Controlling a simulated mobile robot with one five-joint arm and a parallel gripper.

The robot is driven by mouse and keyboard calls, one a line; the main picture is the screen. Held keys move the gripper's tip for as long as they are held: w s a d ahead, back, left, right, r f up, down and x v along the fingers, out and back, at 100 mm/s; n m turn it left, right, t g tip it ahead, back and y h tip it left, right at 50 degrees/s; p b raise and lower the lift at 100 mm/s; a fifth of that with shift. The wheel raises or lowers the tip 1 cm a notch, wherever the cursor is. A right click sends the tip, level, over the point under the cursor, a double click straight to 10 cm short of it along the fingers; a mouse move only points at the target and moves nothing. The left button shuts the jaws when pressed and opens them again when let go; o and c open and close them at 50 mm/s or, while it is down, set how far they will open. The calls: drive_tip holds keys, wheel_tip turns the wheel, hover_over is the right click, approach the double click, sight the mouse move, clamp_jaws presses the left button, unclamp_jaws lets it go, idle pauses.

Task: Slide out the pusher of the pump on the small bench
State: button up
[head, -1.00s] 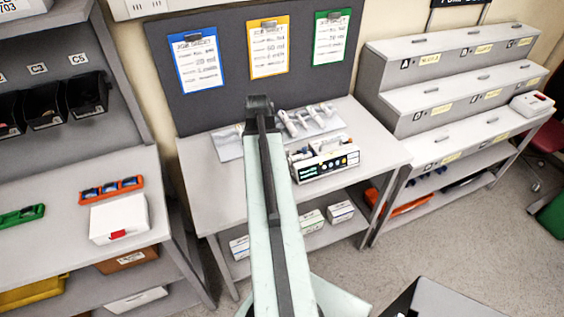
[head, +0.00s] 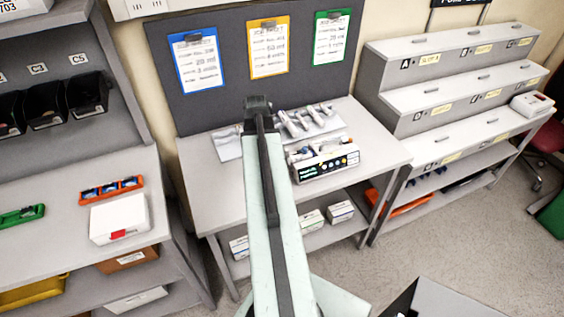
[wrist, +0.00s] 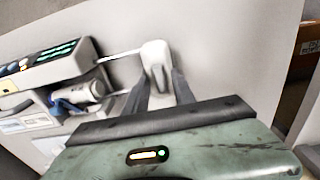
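The pump (head: 325,166) sits on the small bench (head: 385,150), its lit panel facing me in the head view. In the wrist view the pump (wrist: 45,70) is at the left, tilted in the picture, with a syringe (wrist: 85,92) along its near side. A thin metal rod runs from its end to the pale pusher (wrist: 156,54), which stands away from the pump body. My gripper (wrist: 160,80) has its two dark fingers on either side of the pusher and appears shut on it. The head view hides the fingers and pusher behind my arm.
A tray with several syringes (head: 300,121) lies behind the pump. Clipboards hang on the board behind. A stepped rack (head: 450,85) stands at the right, and a bench with a white box (head: 118,218) at the left.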

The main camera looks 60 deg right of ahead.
drive_tip(key=shift+r+p, duration=3.55)
drive_tip(key=shift+r, duration=0.05)
drive_tip(key=shift+f, duration=0.1)
drive_tip(key=w+a+n, duration=0.2)
drive_tip(key=w+a, duration=0.7)
drive_tip(key=a, duration=0.5)
drive_tip(key=w+a+n, duration=0.3)
drive_tip(key=w+a, duration=0.5)
drive_tip(key=a, duration=0.6)
drive_tip(key=w+a+n+b, duration=0.1)
drive_tip(key=w+a+n, duration=0.1)
drive_tip(key=a, duration=1.5)
drive_tip(key=f+b, duration=0.1)
drive_tip(key=f, duration=0.1)
drive_tip(key=s+f+b, duration=0.1)
drive_tip(key=f+b, duration=0.1)
drive_tip(key=s+d+f+b, duration=0.1)
drive_tip(key=f+b, duration=0.1)
drive_tip(key=shift+s+d, duration=0.1)
drive_tip(key=shift+s, duration=0.05)
